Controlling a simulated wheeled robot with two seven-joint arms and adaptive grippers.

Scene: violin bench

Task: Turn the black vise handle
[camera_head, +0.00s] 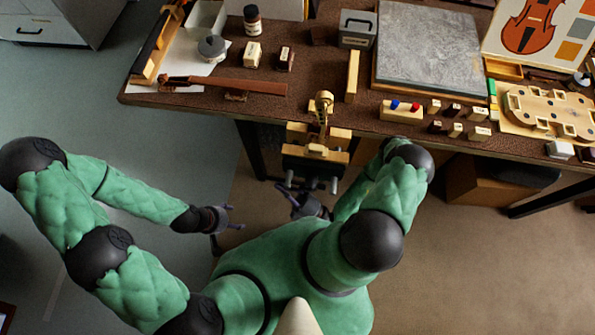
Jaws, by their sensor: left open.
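The vise (316,156) is fixed at the front edge of the bench, with pale wooden jaws and a dark body. A pale scroll-shaped wooden piece (322,104) stands upright at its jaws. Grey rods (334,185) show below the vise body; the black handle is small and dark here and I cannot make it out clearly. My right gripper (294,198) is just below and left of the vise front; I cannot tell whether it touches the handle. My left gripper (234,217) is open and empty, left of the vise and well apart from it.
The brown bench (215,93) carries a dark wooden neck piece (225,86), a grey slab (428,45), small blocks, bottles and a violin-shaped form (550,108). A wooden box (478,180) stands beneath it at right. The floor in front at left is clear.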

